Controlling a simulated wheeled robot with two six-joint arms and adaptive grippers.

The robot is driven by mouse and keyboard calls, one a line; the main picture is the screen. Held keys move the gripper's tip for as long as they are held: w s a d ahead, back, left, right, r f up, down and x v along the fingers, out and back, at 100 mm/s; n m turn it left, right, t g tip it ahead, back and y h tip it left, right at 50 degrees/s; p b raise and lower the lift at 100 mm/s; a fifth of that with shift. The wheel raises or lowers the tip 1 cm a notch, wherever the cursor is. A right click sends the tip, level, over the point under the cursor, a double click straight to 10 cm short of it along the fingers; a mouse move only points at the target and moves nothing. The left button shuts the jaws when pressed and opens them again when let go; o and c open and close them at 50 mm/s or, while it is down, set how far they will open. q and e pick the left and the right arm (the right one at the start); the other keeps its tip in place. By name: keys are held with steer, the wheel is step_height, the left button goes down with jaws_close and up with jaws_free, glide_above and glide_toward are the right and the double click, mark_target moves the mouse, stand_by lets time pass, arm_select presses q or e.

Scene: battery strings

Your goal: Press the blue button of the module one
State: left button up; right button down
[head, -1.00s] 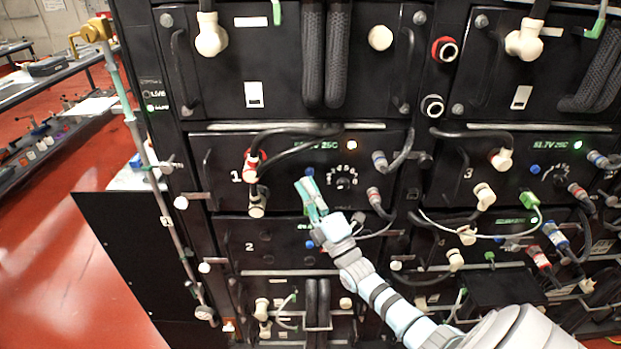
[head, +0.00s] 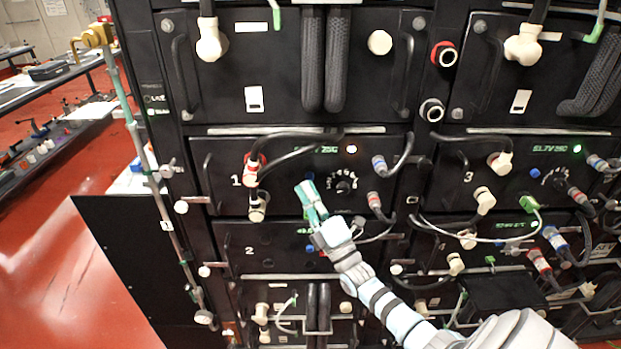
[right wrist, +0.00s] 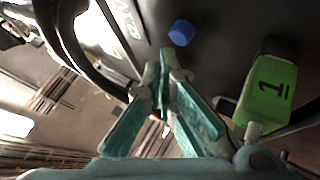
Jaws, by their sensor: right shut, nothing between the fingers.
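Module one (head: 222,160) is a black panel marked "1" in the upper left part of the rack, with a lit lamp and a round dial (head: 344,187). Its blue button (head: 309,176) shows just above my right gripper (head: 303,187) in the head view. In the right wrist view the blue button (right wrist: 181,33) is a small round cap on the dark panel, ahead and slightly right of the fingertips (right wrist: 165,62). The teal fingers are shut and empty. A gap seems to separate them from the button. My left gripper is not in view.
A green block marked "1" (right wrist: 268,90) is close at the right of the fingers in the wrist view. A dark curved cable or handle (right wrist: 70,45) is at the left. Module two (head: 270,262) lies below. Cables and connectors (head: 375,200) stick out right of the dial.

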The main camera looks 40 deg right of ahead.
stand_by(0.3)
steer(key=shift+w+d, duration=0.25)
steer(key=shift+w, duration=0.15)
steer(key=shift+w+d+b, duration=0.35)
steer(key=shift+w+b, duration=0.1)
steer(key=shift+b, duration=0.25)
stand_by(0.6)
stand_by(0.3)
steer(key=shift+s+a+r+p, duration=0.1)
steer(key=shift+s+a+p, duration=0.4)
steer(key=shift+p, duration=0.4)
steer(key=shift+s, duration=0.2)
steer(key=shift+s+a, duration=0.1)
